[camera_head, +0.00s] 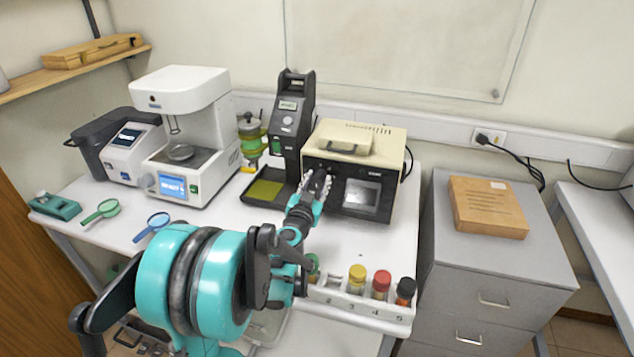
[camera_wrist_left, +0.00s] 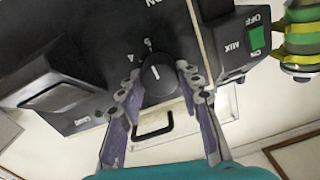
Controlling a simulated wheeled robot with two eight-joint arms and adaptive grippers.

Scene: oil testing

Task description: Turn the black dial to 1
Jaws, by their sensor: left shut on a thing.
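The black dial (camera_wrist_left: 163,82) sits on the dark front panel of a cream-and-black machine (camera_head: 365,143). It shows in the left wrist view with a short white pointer line on its face and small white marks around its rim, too small to read surely. My left gripper (camera_head: 318,184) is at the panel's left part, and its fingers stand on both sides of the dial in the left wrist view (camera_wrist_left: 166,92), shut on it. In the head view the gripper hides the dial. My right gripper is not in view.
A dark tester with a green tray (camera_head: 265,189) stands just left of the machine. A rack with capped vials (camera_head: 345,298) is at the table's front right. A white instrument (camera_head: 190,125) and two magnifiers (camera_head: 101,211) are farther left.

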